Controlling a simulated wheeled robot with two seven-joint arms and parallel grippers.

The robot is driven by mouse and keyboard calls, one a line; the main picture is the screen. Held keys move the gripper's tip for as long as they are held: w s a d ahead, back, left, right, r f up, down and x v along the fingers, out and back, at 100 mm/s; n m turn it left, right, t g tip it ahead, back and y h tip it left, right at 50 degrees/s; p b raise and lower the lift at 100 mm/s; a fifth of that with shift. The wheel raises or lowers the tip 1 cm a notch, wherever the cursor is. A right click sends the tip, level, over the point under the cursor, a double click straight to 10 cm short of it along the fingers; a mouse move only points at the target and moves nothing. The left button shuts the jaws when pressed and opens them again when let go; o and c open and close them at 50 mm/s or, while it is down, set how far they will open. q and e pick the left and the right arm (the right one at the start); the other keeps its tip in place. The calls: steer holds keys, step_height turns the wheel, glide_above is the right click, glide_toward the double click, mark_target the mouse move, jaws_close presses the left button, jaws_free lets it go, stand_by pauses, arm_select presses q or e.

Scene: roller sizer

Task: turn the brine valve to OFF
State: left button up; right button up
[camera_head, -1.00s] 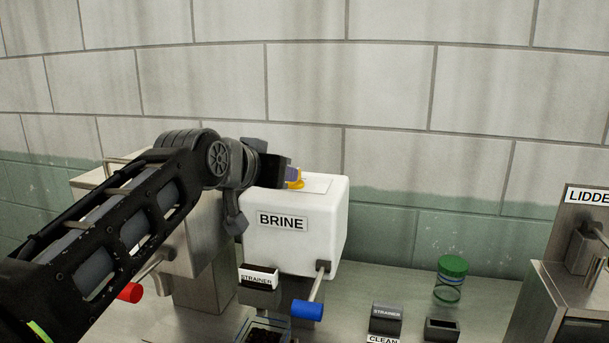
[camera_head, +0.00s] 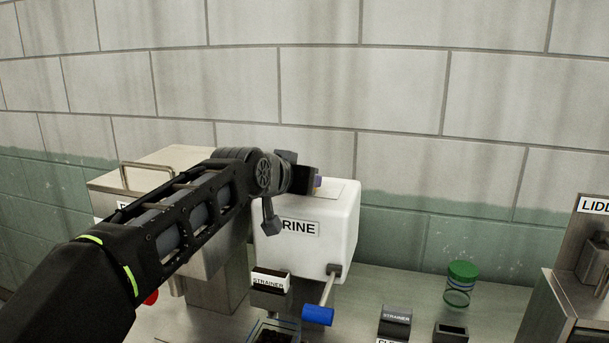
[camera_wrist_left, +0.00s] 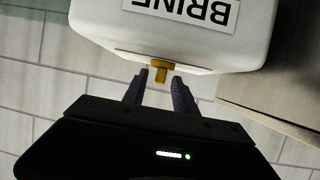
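The white brine tank (camera_head: 345,225) stands on the counter, its BRINE label partly behind my left arm. In the wrist view the tank (camera_wrist_left: 90,22) appears upside down. There a yellow T-shaped handle (camera_wrist_left: 160,70) sits at its top edge. My left gripper (camera_wrist_left: 160,82) is open, with its fingertips either side of the yellow stem and gaps showing. In the head view the gripper (camera_head: 318,181) is over the tank's top and hides the yellow handle. A blue-handled lever (camera_head: 318,315) sticks out of the tank's lower front. No OFF mark is readable. My right gripper is not in view.
A steel box (camera_head: 165,165) with a top handle stands left of the tank, partly behind my arm. A strainer-labelled holder (camera_head: 270,280) is below the tank. A green-lidded jar (camera_head: 462,272) and dark blocks (camera_head: 396,318) stand to the right. A steel machine is at the far right.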

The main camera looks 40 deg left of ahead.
arm_select(q)
steer(key=shift+w+a+f, duration=0.1)
steer(key=shift+w+f, duration=0.05)
steer(key=shift+w, duration=0.2)
steer(key=shift+c, duration=0.4)
jaws_close()
